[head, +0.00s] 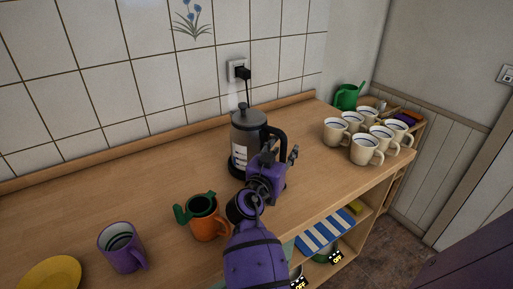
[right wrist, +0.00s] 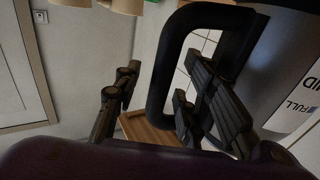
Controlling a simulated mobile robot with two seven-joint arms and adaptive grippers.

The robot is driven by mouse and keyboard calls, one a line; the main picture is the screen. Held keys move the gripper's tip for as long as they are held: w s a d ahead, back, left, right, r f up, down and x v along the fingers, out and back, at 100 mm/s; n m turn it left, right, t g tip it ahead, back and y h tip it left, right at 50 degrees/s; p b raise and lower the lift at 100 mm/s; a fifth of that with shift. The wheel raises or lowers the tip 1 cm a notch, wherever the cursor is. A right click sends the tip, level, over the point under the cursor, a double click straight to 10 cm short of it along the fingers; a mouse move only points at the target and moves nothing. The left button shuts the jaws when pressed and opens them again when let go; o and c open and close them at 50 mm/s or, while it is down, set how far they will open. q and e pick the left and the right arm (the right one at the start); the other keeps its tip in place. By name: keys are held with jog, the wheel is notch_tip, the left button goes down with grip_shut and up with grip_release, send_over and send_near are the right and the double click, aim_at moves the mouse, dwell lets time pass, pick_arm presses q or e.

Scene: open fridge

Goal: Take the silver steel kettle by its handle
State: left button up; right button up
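The silver steel kettle (head: 246,132) stands upright on the wooden counter, with a dark lid, a dark base and a black handle (head: 279,133) on its right side. My right gripper (head: 284,153) is at the handle, hiding the lower part of it in the head view. In the right wrist view the gripper's fingers (right wrist: 160,90) are spread apart. The upright bar of the black handle (right wrist: 166,65) shows between them, with no clear contact. The kettle body (right wrist: 285,75) is at the right there. My left gripper is not in view.
Several white mugs (head: 366,149) stand right of the kettle, with a green watering can (head: 347,97) behind. An orange mug (head: 208,226), a purple mug (head: 121,252) and a yellow plate (head: 50,275) are at the left. A cord runs to the wall socket (head: 236,69).

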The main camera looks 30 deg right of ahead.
grip_shut()
dwell(0.6)
jog(key=shift+r, duration=0.2)
